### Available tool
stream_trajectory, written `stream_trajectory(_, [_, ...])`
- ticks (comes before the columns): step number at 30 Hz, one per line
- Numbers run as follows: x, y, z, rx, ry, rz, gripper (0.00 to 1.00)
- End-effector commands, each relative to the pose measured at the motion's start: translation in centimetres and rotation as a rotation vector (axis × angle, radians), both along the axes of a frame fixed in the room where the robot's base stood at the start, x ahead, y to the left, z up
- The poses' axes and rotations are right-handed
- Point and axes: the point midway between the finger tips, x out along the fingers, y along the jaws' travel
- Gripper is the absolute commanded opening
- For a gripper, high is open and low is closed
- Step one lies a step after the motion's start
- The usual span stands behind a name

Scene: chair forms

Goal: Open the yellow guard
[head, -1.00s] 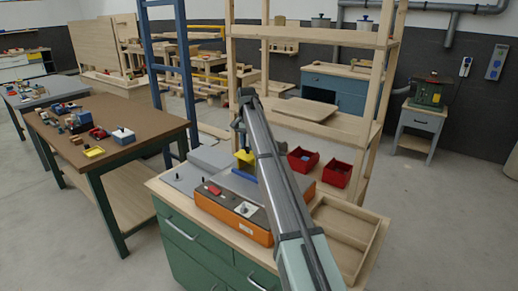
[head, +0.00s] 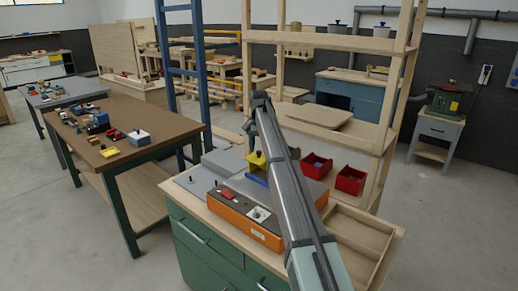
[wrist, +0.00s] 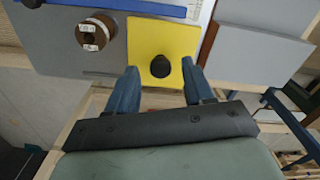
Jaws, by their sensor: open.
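The yellow guard (wrist: 172,42) is a flat yellow plate with a round black knob (wrist: 160,66) near its edge closest to my gripper. In the head view the yellow guard (head: 257,159) shows beside my arm, at the back of the orange-sided machine (head: 245,217). My gripper (wrist: 157,79) is open, with its two blue fingers apart on either side of the black knob in the wrist view. Nothing is between the fingers except the view of the knob and the plate's edge; I cannot tell whether they touch. In the head view my arm partly hides the machine and guard.
A brown spool-like part (wrist: 96,31) and a blue bar (wrist: 125,8) lie near the guard. Red bins (head: 350,180) stand right of my arm, with a wooden tray (head: 385,240) in front. A wooden shelf frame (head: 393,110) rises behind the bench.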

Motion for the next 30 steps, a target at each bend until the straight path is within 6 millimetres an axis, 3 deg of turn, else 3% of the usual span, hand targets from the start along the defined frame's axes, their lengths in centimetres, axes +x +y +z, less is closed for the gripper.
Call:
stream_trajectory(18, [0.1,0.0,10.7,0.0,-0.001,0.0,0.52])
stream_trajectory(24, [0.1,0.0,12.7,0.0,0.0,0.0,0.52])
stream_trajectory(30, [0.0,0.0,13.4,0.0,0.0,0.0,0.52])
